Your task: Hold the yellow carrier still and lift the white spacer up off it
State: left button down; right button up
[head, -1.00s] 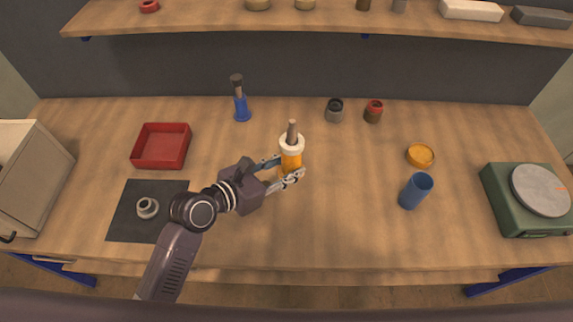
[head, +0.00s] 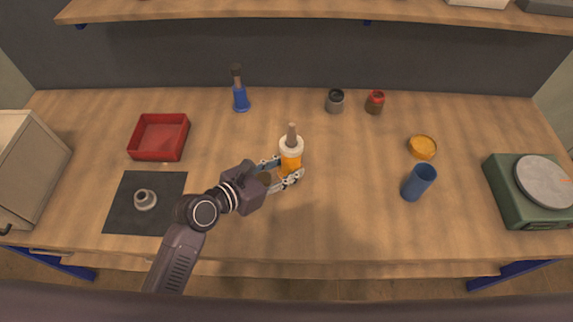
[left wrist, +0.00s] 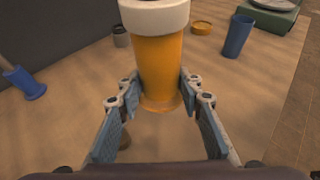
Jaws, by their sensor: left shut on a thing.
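The yellow carrier (head: 290,164) stands upright on the bench near the middle in the head view. It also shows in the left wrist view (left wrist: 160,70), where it looks orange-yellow. The white spacer (head: 291,145) sits around its upper part, with a brown post (head: 291,129) rising through it. The spacer also shows at the top of the left wrist view (left wrist: 155,14). My left gripper (head: 288,171) is shut on the yellow carrier below the spacer, one finger on each side. My right gripper is not in view.
A blue carrier (head: 241,100) with a dark piece stands behind to the left. A red tray (head: 134,148) and a dark mat (head: 120,212) lie left. A blue cup (head: 418,184), orange dish (head: 422,148) and green device (head: 518,208) are right. Bench around the carrier is clear.

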pick_arm(q)
jog(key=b, duration=0.4)
send_over(286, 200)
jog(key=shift+f, duration=3.25)
jog(key=shift+d+f+b, duration=0.1)
jog(key=shift+f+b, duration=1.5)
jog(key=shift+f, duration=1.6)
jog(key=shift+f, duration=0.15)
jog(key=shift+f, duration=0.3)
jog(key=c, duration=1.4)
grip_release()
jog(key=shift+o, duration=0.2)
jog(key=shift+f, duration=0.1)
